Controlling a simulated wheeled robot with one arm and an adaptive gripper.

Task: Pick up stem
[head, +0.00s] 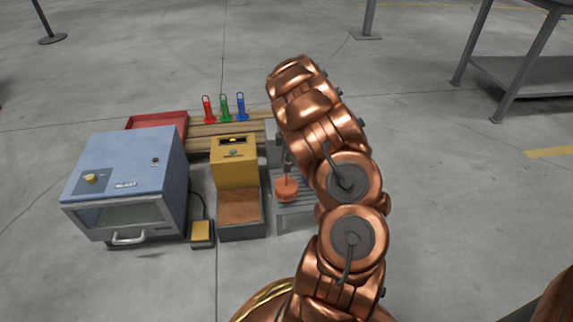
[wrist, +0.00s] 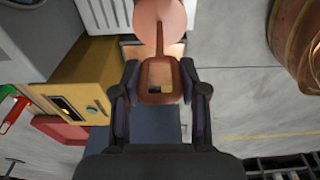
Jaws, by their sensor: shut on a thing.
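The stem (wrist: 159,42) is a thin brown rod in the wrist view. It joins a broad brown block (wrist: 160,80) at one end and a round salmon-coloured piece (wrist: 160,14) at the other. My gripper (wrist: 160,88) is shut on the block, with one dark finger on each side. In the head view the round orange piece (head: 286,189) shows at the slatted grey stand (head: 296,205), with a dark upright part above it. I cannot tell whether it touches the stand. My arm hides most of the gripper there.
A blue cabinet (head: 130,165) stands at the left, beside a yellow machine (head: 234,170) with a brown front bed. A small yellow pedal box (head: 201,232) lies between them. Behind are a red tray (head: 158,122) and red, green and blue upright tags (head: 225,107). Open floor lies right.

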